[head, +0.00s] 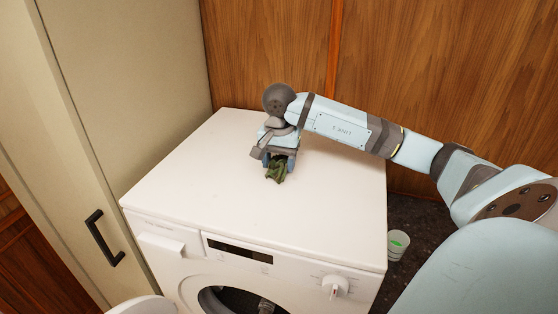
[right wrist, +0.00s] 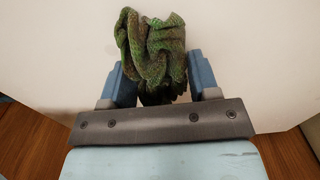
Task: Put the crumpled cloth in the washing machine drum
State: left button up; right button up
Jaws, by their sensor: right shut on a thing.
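The crumpled cloth (head: 277,171) is dark green and bunched up, on or just above the white top of the washing machine (head: 190,190). My right gripper (head: 279,162) reaches down over the machine top and is shut on the cloth. In the right wrist view the cloth (right wrist: 152,55) sits between the two blue fingers (right wrist: 158,80) and bulges out beyond them. The drum opening (head: 240,301) shows at the lower edge of the head view, with its front part cut off. My left gripper is not in view.
A beige cabinet with a black handle (head: 104,238) stands left of the machine. A wood-panelled wall (head: 270,60) is behind. A small cup (head: 398,244) stands on the dark floor to the right. The rest of the machine top is clear.

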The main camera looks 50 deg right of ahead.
jog(key=shift+f, duration=0.1)
jog(key=o, duration=0.5)
jog(key=shift+f, duration=0.1)
jog(key=o, duration=0.4)
jog(key=shift+r, duration=0.2)
